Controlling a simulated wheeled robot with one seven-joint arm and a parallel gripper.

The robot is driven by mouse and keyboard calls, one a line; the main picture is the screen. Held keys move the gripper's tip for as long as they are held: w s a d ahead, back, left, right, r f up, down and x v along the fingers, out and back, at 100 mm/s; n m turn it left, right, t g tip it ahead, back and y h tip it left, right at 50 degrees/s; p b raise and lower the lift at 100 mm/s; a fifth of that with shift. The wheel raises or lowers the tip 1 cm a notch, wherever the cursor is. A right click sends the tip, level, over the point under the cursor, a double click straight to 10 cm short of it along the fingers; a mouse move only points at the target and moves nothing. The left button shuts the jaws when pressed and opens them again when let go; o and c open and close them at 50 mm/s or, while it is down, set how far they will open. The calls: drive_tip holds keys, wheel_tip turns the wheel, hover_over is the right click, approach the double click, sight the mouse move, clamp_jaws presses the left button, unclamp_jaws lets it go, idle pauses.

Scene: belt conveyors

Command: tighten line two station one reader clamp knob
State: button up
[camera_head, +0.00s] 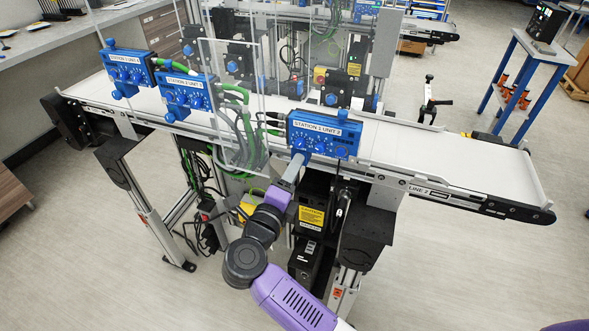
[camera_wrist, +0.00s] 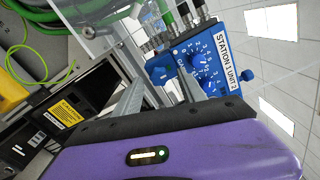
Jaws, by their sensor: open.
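The blue reader box labelled STATION 1 UNIT 2 (camera_head: 324,135) stands on the near side of the belt marked LINE 2 (camera_head: 445,160). It also shows in the wrist view (camera_wrist: 205,65), turned sideways, with several small blue dials on its face. A blue knob-like part (camera_wrist: 158,74) shows at the box's lower side, between my fingers in the wrist view. My gripper (camera_head: 298,160) reaches up to the lower left of the box. In the wrist view my gripper (camera_wrist: 163,78) has its fingers apart. I cannot tell whether they touch the blue part.
Two similar blue boxes, STATION 2 UNIT 3 (camera_head: 188,92) and STATION 2 UNIT 4 (camera_head: 129,69), stand further left. A clear panel (camera_head: 232,110) and green cables (camera_head: 236,92) are close on the left. A black cabinet (camera_head: 309,222) stands under the belt.

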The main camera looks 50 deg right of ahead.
drive_tip(key=b+v, duration=0.1)
drive_tip(key=v, duration=0.5)
drive_tip(key=shift+a, duration=0.25)
drive_tip(key=a+r+n+t+h, duration=0.2)
drive_tip(key=a+r+n+t, duration=0.15)
drive_tip(key=r+t, duration=0.45)
drive_tip(key=s+a+r+n+t+y, duration=0.5)
drive_tip(key=n+t+y, duration=0.3)
drive_tip(key=n, duration=0.6)
drive_tip(key=s+a+f+n+g+y, duration=0.2)
drive_tip(key=s+f+n+y, duration=0.3)
drive_tip(key=s+f+n, duration=0.3)
drive_tip(key=s+a+f+n+g+y, duration=0.3)
drive_tip(key=s+f+n+g+y, duration=0.2)
drive_tip(key=s, duration=1)
wheel_tip(320, 180, down, 3)
drive_tip(key=n+y, duration=0.1)
drive_tip(key=n, duration=0.3)
drive_tip(key=shift+s+a+f+n, duration=0.15)
drive_tip(key=shift+a+f+n, duration=0.05)
drive_tip(key=shift+n, duration=0.15)
